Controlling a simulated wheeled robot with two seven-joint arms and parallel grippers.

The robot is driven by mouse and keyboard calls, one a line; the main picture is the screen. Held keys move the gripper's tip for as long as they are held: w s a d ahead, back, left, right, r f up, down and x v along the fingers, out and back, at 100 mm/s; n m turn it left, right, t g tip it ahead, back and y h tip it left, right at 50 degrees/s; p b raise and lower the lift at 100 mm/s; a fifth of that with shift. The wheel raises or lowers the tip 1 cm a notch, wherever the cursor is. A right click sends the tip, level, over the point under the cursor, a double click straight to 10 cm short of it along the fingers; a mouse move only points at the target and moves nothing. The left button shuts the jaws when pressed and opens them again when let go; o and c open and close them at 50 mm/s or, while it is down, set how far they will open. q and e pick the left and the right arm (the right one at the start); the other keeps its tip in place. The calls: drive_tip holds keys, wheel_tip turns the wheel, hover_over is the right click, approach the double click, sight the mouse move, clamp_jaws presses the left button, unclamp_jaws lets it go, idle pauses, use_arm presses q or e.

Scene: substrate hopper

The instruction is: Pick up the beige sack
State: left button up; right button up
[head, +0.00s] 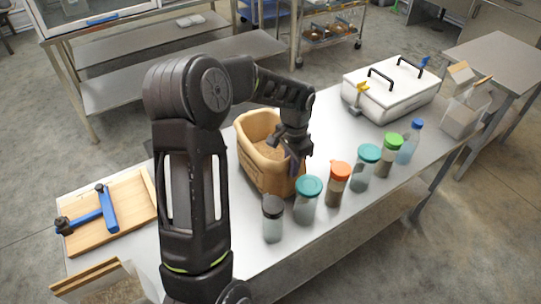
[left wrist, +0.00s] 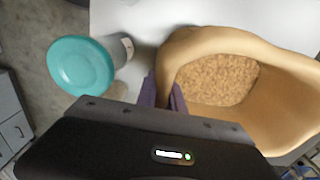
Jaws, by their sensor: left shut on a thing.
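The beige sack (head: 258,140) is an open-topped, tan, rounded container on the white table, with brown granular stuff inside. In the left wrist view the sack (left wrist: 290,105) fills the right side, its mouth open upward. My left gripper (head: 297,160) reaches down over the sack's right side. Its purplish fingers (left wrist: 166,92) are shut on the sack's near wall at the rim. The sack seems upright; I cannot tell whether its base touches the table. My right gripper is not in view.
Several lidded jars stand along the table's front edge, the teal-lidded one (head: 307,200) close to the sack. A white box with black handles (head: 392,90) stands at the back right. A wooden board with a blue tool (head: 106,210) lies at left.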

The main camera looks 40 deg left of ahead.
use_arm(q)
clamp_jaws()
drive_tip(key=shift+w+r, duration=0.1)
idle(0.8)
drive_tip(key=shift+r, duration=0.1)
wheel_tip(320, 180, up, 18)
idle(0.7)
idle(0.6)
